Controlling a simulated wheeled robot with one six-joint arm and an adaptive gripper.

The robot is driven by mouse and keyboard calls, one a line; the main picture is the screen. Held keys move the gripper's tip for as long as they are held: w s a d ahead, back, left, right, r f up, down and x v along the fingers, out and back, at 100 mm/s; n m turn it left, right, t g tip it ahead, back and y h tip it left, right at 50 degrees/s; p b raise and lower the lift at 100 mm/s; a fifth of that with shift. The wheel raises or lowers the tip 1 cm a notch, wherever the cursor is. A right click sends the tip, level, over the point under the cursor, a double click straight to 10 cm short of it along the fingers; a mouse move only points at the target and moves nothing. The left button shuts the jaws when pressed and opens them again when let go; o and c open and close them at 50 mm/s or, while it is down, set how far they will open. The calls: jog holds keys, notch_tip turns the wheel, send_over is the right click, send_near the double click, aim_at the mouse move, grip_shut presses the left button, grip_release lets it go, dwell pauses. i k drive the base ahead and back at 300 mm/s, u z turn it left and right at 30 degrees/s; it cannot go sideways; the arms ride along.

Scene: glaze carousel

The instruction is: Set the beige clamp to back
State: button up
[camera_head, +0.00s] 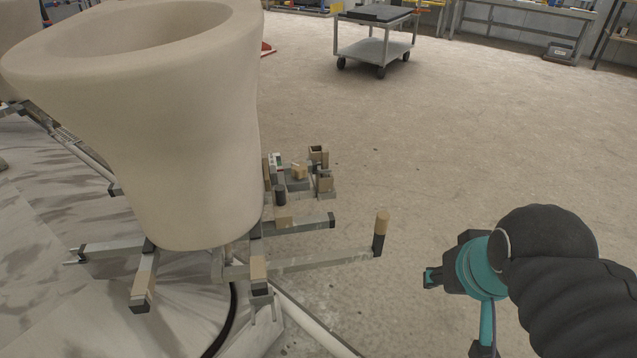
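A small beige piece (299,171), which may be the beige clamp, sits on a grey block in a compact fixture (297,187) right of the large pot. Its setting is too small to read. Tan blocks (325,181) and a dark cylinder (280,195) surround it. A tan-topped upright handle (382,222) stands at the end of a metal bar in front of the fixture. My gripper (432,278), black and teal, is at lower right, apart from the fixture and handle. Its fingers are small and partly hidden, so its opening is unclear. I see nothing held.
A large beige pot (190,130) on a metal-armed carousel (110,249) fills the left and hides part of the fixture. Metal bars with dark ends stick out below it. The concrete floor (450,150) at right is clear. A grey cart (374,45) stands at the back.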

aim_at(281, 184)
jog(key=z, duration=1)
jog(key=i, duration=0.95)
jog(key=u, duration=1.6)
jog(key=k, duration=0.7)
jog(key=u, duration=0.9)
jog(key=i, duration=0.5)
jog(key=z, duration=0.05)
